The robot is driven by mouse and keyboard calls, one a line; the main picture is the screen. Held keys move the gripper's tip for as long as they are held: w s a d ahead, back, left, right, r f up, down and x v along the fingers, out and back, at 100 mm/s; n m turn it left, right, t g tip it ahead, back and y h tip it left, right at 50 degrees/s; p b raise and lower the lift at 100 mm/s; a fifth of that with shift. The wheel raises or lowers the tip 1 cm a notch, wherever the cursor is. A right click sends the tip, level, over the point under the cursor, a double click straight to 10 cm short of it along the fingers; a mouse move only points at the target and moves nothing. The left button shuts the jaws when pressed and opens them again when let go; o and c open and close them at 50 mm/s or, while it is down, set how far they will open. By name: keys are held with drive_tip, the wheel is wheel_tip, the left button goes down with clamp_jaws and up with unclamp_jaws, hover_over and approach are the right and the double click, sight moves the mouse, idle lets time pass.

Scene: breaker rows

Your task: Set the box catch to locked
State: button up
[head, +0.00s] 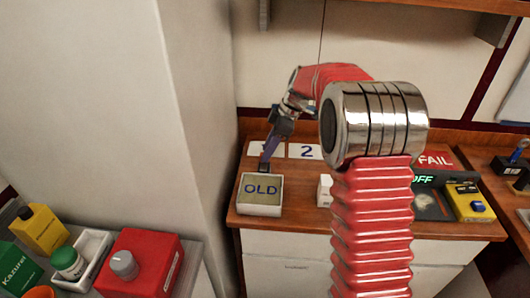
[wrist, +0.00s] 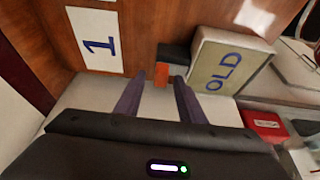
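My gripper (head: 268,158) points down just behind the white box labelled OLD (head: 261,190), at the left end of the wooden counter. In the wrist view my gripper (wrist: 157,88) has its two purple fingers apart. A small orange piece (wrist: 161,74) shows between the fingertips, in front of a dark block (wrist: 174,54) beside the OLD box (wrist: 222,70). Whether the fingers touch the orange piece cannot be told. I cannot make out which part is the box catch. A black unit with a blue lever (head: 518,152) stands at the far right.
Number cards 1 (wrist: 97,42) and 2 (head: 304,151) lie at the back of the counter (head: 300,222). A yellow device with a blue knob (head: 468,202) and a red FAIL sign (head: 434,160) are on the right. A red box (head: 142,264) and bottles stand at lower left.

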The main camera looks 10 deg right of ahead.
drive_tip(key=shift+a+f, duration=0.2)
drive_tip(key=shift+f, duration=0.5)
drive_tip(key=shift+w, duration=0.1)
drive_tip(key=shift+c, duration=0.4)
clamp_jaws()
drive_tip(key=shift+r, duration=0.1)
